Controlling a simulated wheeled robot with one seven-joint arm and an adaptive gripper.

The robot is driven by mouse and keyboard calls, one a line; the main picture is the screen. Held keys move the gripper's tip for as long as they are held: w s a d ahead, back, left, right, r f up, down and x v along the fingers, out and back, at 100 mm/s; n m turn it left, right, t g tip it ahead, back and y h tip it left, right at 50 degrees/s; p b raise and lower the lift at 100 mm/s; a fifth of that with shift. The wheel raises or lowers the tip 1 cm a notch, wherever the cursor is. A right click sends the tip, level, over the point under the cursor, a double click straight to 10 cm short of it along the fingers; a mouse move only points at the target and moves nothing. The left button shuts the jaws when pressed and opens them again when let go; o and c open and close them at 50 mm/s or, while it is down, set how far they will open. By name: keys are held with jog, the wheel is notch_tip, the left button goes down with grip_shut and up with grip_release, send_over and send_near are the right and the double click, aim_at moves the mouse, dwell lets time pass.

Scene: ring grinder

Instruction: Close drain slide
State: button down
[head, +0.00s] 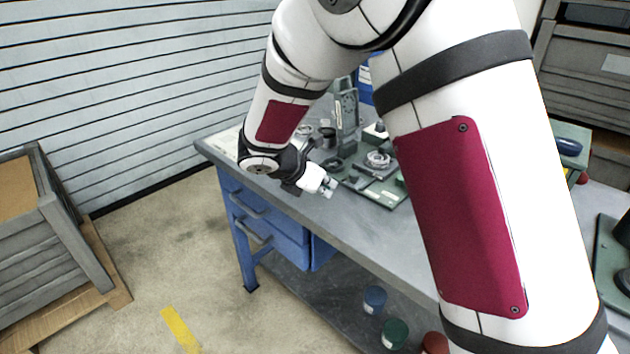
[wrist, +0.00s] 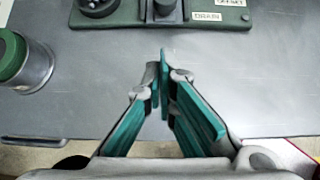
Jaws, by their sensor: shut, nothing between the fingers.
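My gripper (wrist: 164,75) is shut and empty in the wrist view. Its fingertips point at a green base (wrist: 120,16) across a strip of bare bench top. The base bears a small label reading DRAIN (wrist: 207,16) and a dark slide-like block (wrist: 166,10) left of that label. The block is cut off by the top edge, so its position along its travel cannot be told. In the head view my gripper (head: 330,187) is at the bench's front edge, in front of the green base (head: 385,190) with its small parts.
A jar with a green lid (wrist: 25,62) stands left of my gripper. The grey bench top (wrist: 265,85) is clear to the right. Blue drawers (head: 265,225) hang under the bench. Several coloured cans (head: 375,298) sit below.

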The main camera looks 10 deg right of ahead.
aim_at(350, 175)
jog(key=w+d, duration=0.1)
jog(key=d, duration=0.1)
jog(key=w+d+f, duration=0.1)
jog(key=shift+w+d+f, duration=0.2)
jog(key=shift+w+d, duration=0.35)
jog(key=shift+d, duration=0.15)
jog(key=shift+w+d, duration=0.55)
jog(key=shift+d, duration=0.2)
jog(key=shift+w+d, duration=0.55)
jog(key=shift+d, duration=0.2)
